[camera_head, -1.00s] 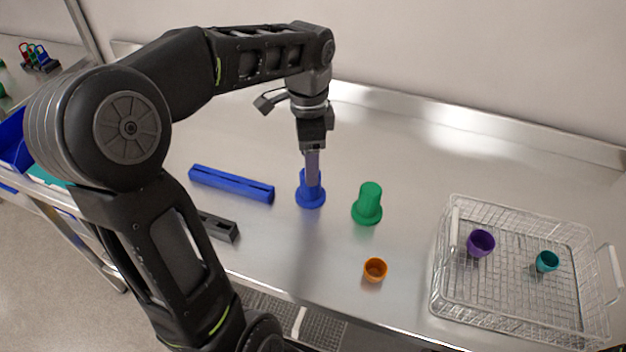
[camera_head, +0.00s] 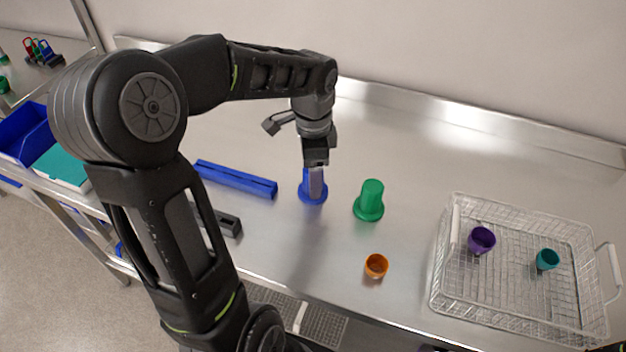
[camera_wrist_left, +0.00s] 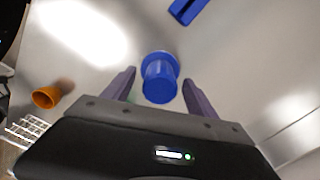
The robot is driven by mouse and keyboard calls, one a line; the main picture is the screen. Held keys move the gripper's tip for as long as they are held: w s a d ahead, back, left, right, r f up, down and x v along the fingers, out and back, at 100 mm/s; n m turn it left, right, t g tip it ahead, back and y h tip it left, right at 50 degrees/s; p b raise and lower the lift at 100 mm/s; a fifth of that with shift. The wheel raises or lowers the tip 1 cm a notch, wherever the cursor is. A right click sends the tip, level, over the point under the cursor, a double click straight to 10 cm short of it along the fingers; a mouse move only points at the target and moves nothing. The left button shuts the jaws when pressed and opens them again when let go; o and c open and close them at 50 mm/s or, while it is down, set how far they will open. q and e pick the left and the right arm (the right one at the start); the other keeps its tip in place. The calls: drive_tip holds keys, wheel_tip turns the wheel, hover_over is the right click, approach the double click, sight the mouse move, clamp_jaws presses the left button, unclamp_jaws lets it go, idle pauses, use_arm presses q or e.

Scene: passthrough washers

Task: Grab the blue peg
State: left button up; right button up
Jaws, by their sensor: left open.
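The blue peg (camera_head: 306,190) stands upright on its wide flange on the steel table, near the middle of the head view. My left gripper (camera_head: 316,188) points down at it, and its near finger covers part of the peg. In the left wrist view the blue peg (camera_wrist_left: 160,80) lies ahead between the two spread fingers of my left gripper (camera_wrist_left: 158,84), with a gap on each side. The left gripper is open and empty. My right gripper is not in view.
A green peg (camera_head: 370,200) stands just right of the blue peg. An orange cup (camera_head: 376,265) sits nearer the front edge. A blue bar (camera_head: 236,179) and a dark bar (camera_head: 229,225) lie left. A wire basket (camera_head: 447,255) with purple and teal cups stands right.

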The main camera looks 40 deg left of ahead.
use_arm(q)
drive_tip(key=shift+f, duration=1.35)
drive_tip(key=shift+c, duration=0.2)
clamp_jaws()
drive_tip(key=shift+r, duration=0.15)
wheel_tip(320, 180, up, 10)
drive_tip(key=shift+f+b, duration=0.1)
drive_tip(key=shift+b, duration=0.2)
idle(0.4)
